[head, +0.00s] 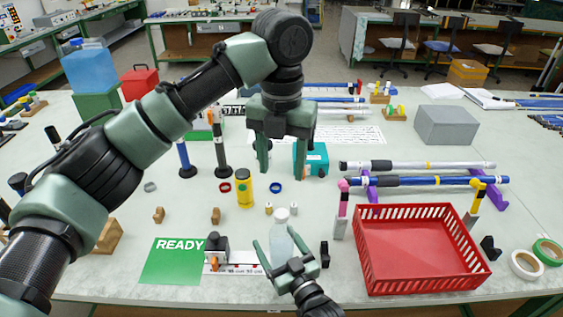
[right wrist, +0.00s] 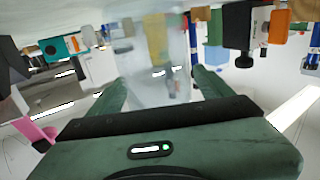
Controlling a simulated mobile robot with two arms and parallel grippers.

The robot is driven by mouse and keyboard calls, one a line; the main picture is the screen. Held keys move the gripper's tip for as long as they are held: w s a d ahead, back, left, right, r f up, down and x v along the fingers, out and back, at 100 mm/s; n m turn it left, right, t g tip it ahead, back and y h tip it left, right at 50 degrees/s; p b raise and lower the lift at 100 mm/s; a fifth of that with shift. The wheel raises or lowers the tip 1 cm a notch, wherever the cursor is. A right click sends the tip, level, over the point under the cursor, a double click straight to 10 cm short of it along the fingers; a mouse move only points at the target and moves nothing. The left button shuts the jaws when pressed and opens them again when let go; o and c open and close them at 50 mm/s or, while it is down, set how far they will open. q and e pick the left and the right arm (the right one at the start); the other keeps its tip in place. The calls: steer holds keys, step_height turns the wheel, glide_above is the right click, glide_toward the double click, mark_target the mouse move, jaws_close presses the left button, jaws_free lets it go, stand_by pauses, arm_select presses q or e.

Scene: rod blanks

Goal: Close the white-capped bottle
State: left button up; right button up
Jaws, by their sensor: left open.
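The clear bottle (head: 281,243) stands upright near the table's front, with a white cap (head: 281,215) at its top. How tightly the cap sits cannot be told. My right gripper (head: 275,238) reaches in from the front with its fingers on either side of the bottle, and a gap shows at the left finger. In the right wrist view the bottle (right wrist: 152,60) is a blurred translucent shape between the fingers, its top out of frame. My left gripper (head: 283,160) points down behind the bottle, above the table, open and empty.
A red basket (head: 368,270) stands right of the bottle, with a black block (head: 324,254) between them. A yellow jar (head: 244,188) and small rings stand behind. A green READY mat (head: 172,262) lies left. Rods rest on purple stands (head: 369,187) behind the basket.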

steer(key=b+v, duration=0.1)
steer(key=v, duration=0.7)
steer(key=shift+w, duration=0.1)
